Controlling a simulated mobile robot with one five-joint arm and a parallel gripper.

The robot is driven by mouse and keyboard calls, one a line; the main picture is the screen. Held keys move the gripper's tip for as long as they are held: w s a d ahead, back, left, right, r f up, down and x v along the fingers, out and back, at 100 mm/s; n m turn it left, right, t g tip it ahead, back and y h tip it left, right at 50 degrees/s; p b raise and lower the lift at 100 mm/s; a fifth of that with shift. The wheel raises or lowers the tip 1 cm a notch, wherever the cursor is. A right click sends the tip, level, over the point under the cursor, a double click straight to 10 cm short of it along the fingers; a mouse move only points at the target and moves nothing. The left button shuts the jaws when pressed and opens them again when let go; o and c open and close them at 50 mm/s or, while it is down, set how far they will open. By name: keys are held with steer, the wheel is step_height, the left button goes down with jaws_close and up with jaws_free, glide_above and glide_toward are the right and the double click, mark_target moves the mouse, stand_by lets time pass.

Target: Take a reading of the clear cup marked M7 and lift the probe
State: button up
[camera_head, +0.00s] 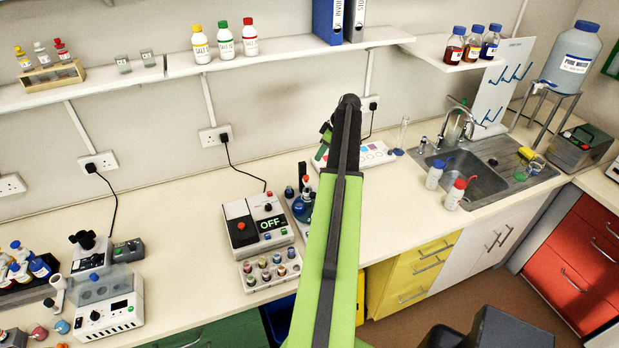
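My green and black arm reaches up through the middle of the head view and bends at its top. My gripper is hidden behind the arm, so its fingers do not show. I cannot make out a clear cup marked M7 or any M7 label. Two small clear containers, one on the left (123,64) and one on the right (148,58), stand on the wall shelf, their marks too small to read. I cannot pick out a probe. A white and dark device (240,222) with a display reading OFF stands on the bench left of my arm.
A rack of coloured vials (271,271) sits in front of the OFF device. Blue glassware (303,206) stands close to my arm. A white panel unit (372,155) lies behind it. A sink (470,175) is at right. Bare bench (185,235) lies left of the device.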

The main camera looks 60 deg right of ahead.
mark_target(307, 177)
steer(key=b+x, duration=1.1)
steer(key=x, duration=0.3)
steer(key=shift+s, duration=0.1)
steer(key=shift+w+a+f+b, duration=0.1)
steer(key=shift+w+f+b, duration=0.2)
steer(key=shift+b, duration=0.25)
steer(key=shift+r, duration=0.1)
jaws_close()
